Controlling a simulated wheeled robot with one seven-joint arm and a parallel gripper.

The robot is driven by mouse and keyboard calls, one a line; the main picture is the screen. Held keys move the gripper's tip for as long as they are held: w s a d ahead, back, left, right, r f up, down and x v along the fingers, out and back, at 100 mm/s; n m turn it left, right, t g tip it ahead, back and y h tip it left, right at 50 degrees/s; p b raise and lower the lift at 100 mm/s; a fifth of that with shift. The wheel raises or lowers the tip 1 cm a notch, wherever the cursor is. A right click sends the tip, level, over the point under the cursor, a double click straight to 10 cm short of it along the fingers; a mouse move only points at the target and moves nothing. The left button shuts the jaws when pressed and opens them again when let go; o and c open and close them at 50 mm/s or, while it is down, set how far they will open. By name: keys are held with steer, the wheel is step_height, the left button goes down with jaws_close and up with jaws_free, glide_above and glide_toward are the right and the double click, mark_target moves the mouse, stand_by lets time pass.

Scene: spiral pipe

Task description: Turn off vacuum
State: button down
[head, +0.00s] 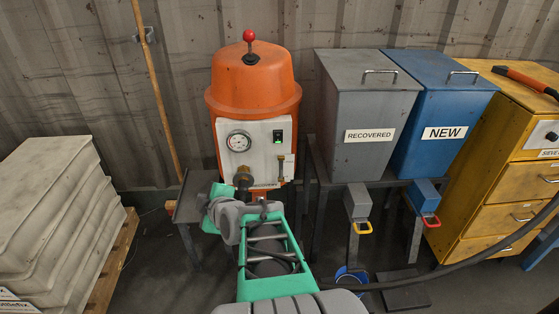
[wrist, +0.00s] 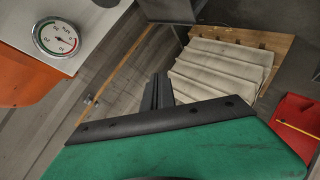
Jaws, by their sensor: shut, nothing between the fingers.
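The orange vacuum machine (head: 253,85) stands against the back wall, with a red ball knob (head: 249,36) on its lid. Its white front panel (head: 258,150) carries a round gauge (head: 239,141), a small switch (head: 278,136) showing green, and a brass fitting below. In the wrist view the gauge (wrist: 55,37) and part of the panel show at upper left; the switch is out of that view. My gripper (wrist: 158,92) is shut and empty, apart from the panel. In the head view my green arm reaches up just below the panel, and the fingertips are hard to make out.
Grey RECOVERED (head: 365,105) and blue NEW (head: 440,110) bins stand to the right, then a yellow drawer cabinet (head: 500,170). White stacked slabs (head: 50,210) lie on a pallet at left. A wooden pole (head: 155,80) leans on the wall. A dark hose crosses at lower right.

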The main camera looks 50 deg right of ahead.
steer(key=s+d+r+h+b, duration=0.1)
steer(key=s+d+h+b, duration=0.1)
steer(key=s+d+h, duration=0.3)
steer(key=s+d+r+h+b, duration=0.1)
steer(key=s+d+h, duration=0.5)
steer(key=d, duration=0.7)
steer(key=shift+s+r+n+t+b, duration=0.35)
steer(key=shift+s+b, duration=0.25)
steer(key=shift+s, duration=0.2)
steer(key=p, duration=0.3)
glide_toward(279, 135)
steer(key=x, duration=0.7)
